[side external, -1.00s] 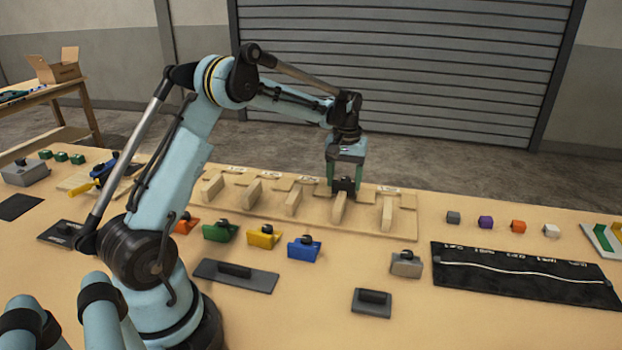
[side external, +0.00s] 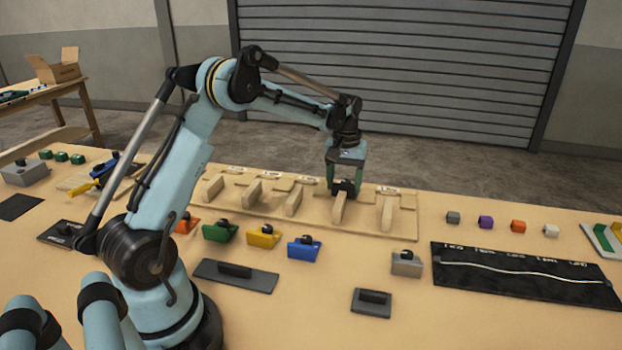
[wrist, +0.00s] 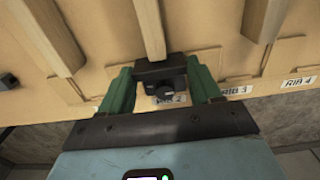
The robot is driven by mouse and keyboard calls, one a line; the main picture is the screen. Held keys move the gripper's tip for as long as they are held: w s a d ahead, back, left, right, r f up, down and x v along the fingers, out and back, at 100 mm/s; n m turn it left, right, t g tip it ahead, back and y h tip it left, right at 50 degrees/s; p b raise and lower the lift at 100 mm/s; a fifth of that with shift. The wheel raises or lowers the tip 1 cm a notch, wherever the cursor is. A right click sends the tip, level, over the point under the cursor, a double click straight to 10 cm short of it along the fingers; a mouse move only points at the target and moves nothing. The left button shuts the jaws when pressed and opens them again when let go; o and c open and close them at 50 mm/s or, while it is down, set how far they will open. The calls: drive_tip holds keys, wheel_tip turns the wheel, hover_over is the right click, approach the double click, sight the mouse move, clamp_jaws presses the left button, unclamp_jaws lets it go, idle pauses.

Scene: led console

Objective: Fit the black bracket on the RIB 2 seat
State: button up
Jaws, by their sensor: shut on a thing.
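My gripper (side external: 346,180) has green fingers and is over the far side of the wooden rib board. The black bracket (wrist: 158,72) sits between its fingertips, which also show in the wrist view (wrist: 162,88). It also shows in the side view (side external: 344,187), at the far end of a wooden rib (side external: 339,208). The bracket is at the end of the rib (wrist: 150,28) in line with that label. Whether it is fully down on the seat cannot be told.
Coloured brackets (side external: 263,236), a grey one (side external: 407,264) and dark plates (side external: 235,276) lie in front. A black panel (side external: 520,290) with a white line lies at right.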

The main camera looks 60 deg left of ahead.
drive_tip(key=shift+f, duration=0.75)
idle(0.6)
drive_tip(key=o, duration=1.2)
wheel_tip(320, 180, up, 12)
